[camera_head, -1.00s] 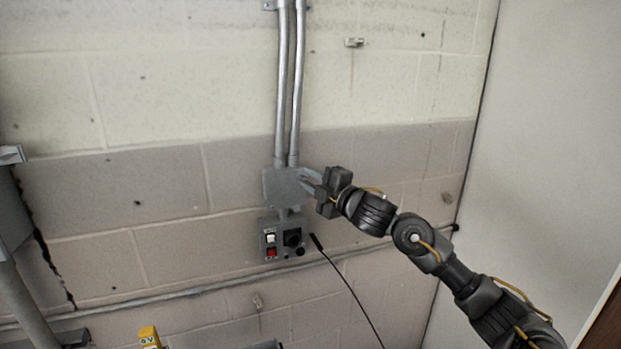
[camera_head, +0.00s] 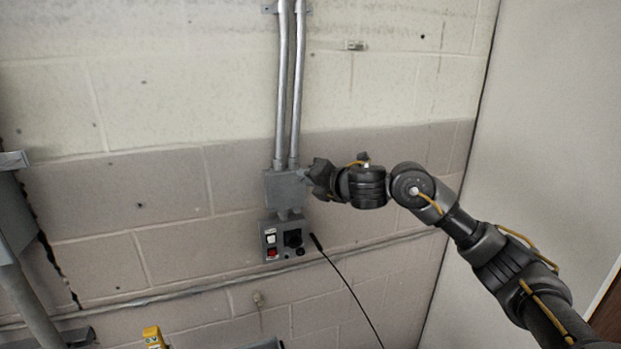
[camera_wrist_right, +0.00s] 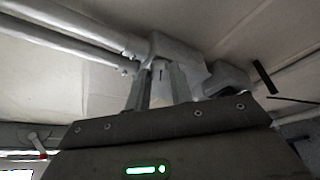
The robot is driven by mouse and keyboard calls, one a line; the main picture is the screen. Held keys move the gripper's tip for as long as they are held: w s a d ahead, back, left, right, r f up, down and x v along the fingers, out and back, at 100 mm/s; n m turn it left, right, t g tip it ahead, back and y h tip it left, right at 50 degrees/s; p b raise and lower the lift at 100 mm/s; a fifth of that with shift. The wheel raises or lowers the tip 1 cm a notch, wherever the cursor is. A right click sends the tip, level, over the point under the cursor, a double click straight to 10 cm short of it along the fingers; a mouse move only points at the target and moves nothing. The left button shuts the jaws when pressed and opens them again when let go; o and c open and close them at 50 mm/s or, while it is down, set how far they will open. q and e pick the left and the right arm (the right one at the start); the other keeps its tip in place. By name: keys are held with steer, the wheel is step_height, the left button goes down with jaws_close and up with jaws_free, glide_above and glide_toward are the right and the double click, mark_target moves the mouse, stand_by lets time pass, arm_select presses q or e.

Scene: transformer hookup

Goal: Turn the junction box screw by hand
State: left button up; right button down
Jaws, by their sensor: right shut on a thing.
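The grey junction box (camera_head: 280,189) is on the wall where two vertical conduits end, and it also shows in the right wrist view (camera_wrist_right: 180,50). My right gripper (camera_head: 304,176) is at the right side of the box front, its fingertips against or very close to it. In the right wrist view, its two fingers (camera_wrist_right: 160,80) point at the box face with a narrow gap between them. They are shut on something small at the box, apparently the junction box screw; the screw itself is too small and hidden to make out. My left gripper is not in view.
Below the box is a grey control panel (camera_head: 286,239) with a white switch, a red switch and a black knob. A black cable (camera_head: 345,283) hangs to its right. Conduits (camera_head: 283,90) run up the wall. A yellow object (camera_head: 153,337) is at the bottom left.

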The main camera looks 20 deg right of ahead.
steer(key=n+h, duration=0.2)
steer(key=n, duration=0.2)
steer(key=shift+a+r+h, duration=0.2)
steer(key=shift+a+h, duration=0.05)
steer(key=shift+h, duration=0.15)
steer(key=shift+n+g, duration=0.3)
steer(key=shift+n, duration=0.1)
steer(key=c, duration=1.2)
jaws_free()
steer(key=shift+f, duration=0.1)
steer(key=v, duration=1)
steer(key=shift+s, duration=0.35)
